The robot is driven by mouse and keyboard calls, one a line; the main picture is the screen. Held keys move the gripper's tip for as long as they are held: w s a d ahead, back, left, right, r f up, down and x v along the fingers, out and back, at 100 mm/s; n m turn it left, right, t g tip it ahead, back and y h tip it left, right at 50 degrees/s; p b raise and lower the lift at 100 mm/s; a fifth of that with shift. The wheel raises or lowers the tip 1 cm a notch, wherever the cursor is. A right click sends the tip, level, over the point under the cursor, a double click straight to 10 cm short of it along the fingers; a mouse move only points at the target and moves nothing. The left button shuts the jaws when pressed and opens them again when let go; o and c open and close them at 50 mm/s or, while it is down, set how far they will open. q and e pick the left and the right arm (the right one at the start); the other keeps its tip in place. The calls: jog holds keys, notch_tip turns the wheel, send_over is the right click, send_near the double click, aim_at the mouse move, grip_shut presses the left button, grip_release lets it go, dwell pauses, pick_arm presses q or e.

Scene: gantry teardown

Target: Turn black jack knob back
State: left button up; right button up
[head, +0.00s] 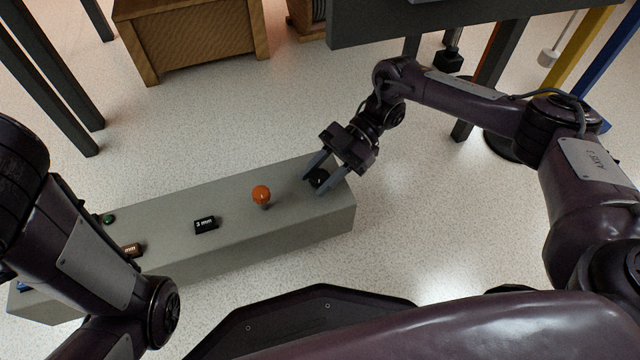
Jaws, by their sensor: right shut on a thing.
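The black jack knob (319,177) sits near the right end of the long grey beam (235,212). My right gripper (318,178) reaches down to it from the upper right, with one finger on each side, and is shut on it. The fingers and their shadow hide part of the knob. My left arm comes in at the left edge of the head view, but its gripper is not visible.
An orange ball-topped knob (262,194) stands on the beam left of the black knob. Farther left are a black "3 mm" block (205,225), a brown labelled block (131,250) and a green knob (108,219). A dark table (400,27) stands at the upper right.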

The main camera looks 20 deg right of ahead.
jog(key=shift+w+a+n+g+h+b, duration=0.1)
jog(key=shift+n+g+h+b, duration=0.4)
jog(key=shift+n+g, duration=0.4)
jog(key=shift+n+g+h, duration=0.3)
jog(key=shift+n+h, duration=0.1)
jog(key=shift+n+g, duration=0.4)
jog(key=shift+g, duration=0.1)
jog(key=o, duration=1)
jog(key=shift+h, duration=0.3)
